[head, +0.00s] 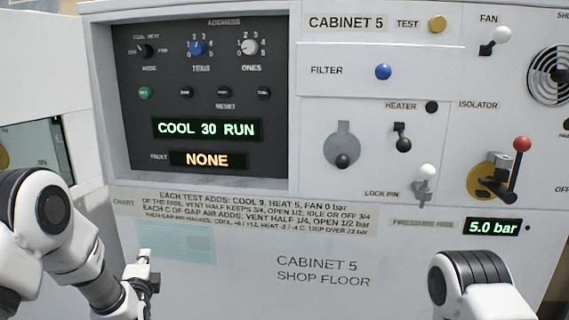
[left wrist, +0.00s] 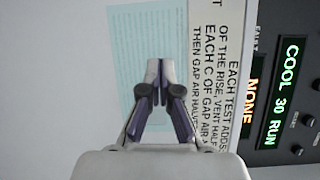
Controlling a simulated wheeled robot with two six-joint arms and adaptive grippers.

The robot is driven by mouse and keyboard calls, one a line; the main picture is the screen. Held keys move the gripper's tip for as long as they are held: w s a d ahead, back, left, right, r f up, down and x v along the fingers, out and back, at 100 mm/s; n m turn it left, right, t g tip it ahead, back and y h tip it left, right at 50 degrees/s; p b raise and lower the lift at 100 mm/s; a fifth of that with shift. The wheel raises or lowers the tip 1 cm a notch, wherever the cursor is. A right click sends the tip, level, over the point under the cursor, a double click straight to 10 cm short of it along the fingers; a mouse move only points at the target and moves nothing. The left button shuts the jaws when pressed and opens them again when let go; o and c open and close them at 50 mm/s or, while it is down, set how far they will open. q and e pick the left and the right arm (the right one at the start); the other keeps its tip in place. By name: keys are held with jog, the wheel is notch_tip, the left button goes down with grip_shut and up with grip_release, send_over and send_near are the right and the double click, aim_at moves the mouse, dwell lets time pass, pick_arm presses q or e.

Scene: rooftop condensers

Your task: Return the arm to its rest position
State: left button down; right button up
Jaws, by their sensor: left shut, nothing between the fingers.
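My left gripper (head: 148,266) is at the lower left of the head view, in front of the cabinet's lower front. It also shows in the left wrist view (left wrist: 160,66), with its fingers together and nothing between them. Behind it are a pale blue sheet (left wrist: 140,35) and the edge of the printed chart strip (left wrist: 212,75). The gap between the fingertips and the cabinet face cannot be judged. My right arm (head: 470,285) shows at the lower right of the head view; its gripper is out of the picture.
Cabinet 5 (head: 330,245) fills the view. Its recessed dark panel (head: 135,65) reads COOL 30 RUN and fault NONE. A red-knobbed isolator lever (head: 517,165), a fan lever (head: 493,42) and a lock pin (head: 425,185) stick out at the right. The pressure display (head: 492,227) reads 5.0 bar.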

pick_arm(q)
jog(key=s+d+f+n+g+h, duration=0.1)
jog(key=s+d+f+g, duration=0.15)
jog(key=s+f, duration=0.45)
jog(key=s+d+f+n+g+h+b, duration=0.1)
jog(key=s+f+g, duration=0.2)
jog(key=f, duration=0.8)
jog(key=s+d+f+n+g+h, duration=0.1)
jog(key=s+d+f+g, duration=0.1)
jog(key=s+f, duration=0.55)
jog(key=s+d+f+n+g, duration=0.1)
jog(key=s+f+n+g, duration=0.2)
jog(key=s, duration=0.4)
jog(key=s+d+f+n+g+h, duration=0.1)
jog(key=s+f+n+g, duration=0.2)
jog(key=s+n, duration=0.3)
jog(key=s+d+f+n+g, duration=0.1)
jog(key=s+f+n+g, duration=0.2)
jog(key=s, duration=0.6)
jog(key=shift+s+d+f+n+h+b, duration=0.3)
jog(key=shift+s+d+f+n+h, duration=0.1)
jog(key=shift+n, duration=0.4)
jog(key=shift+g, duration=0.25)
